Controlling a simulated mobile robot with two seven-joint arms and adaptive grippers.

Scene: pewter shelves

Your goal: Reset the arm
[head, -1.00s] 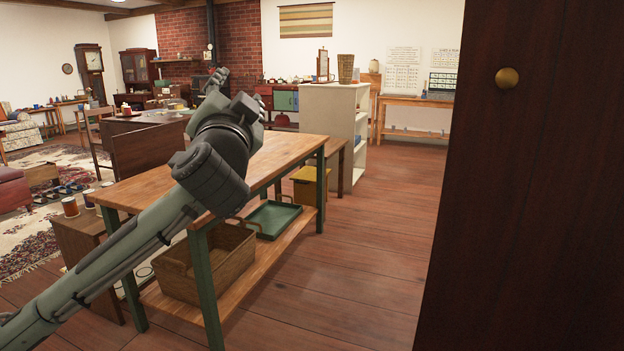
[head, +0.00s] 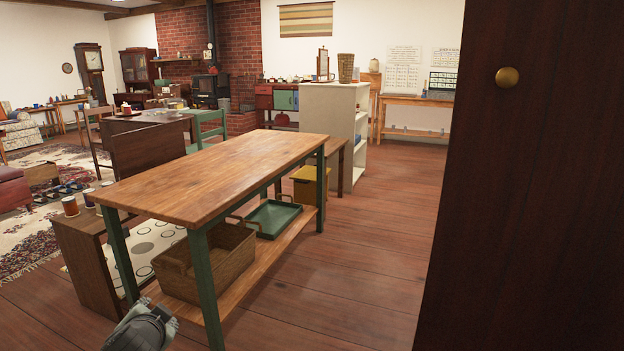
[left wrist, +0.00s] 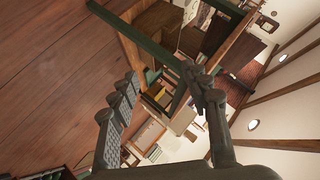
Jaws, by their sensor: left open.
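My left gripper (left wrist: 160,82) shows in the left wrist view. Its two dark fingers are spread apart with nothing between them. In the head view only a grey part of my left arm shows at the bottom edge, in front of the work table. I cannot tell there whether it includes the fingers. My right gripper is in neither view.
A wooden table (head: 215,175) with green legs stands ahead; its lower shelf holds a wicker basket (head: 205,265) and a green tray (head: 272,218). A dark door (head: 520,200) with a brass knob fills the right side. The floor (head: 370,260) between is clear.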

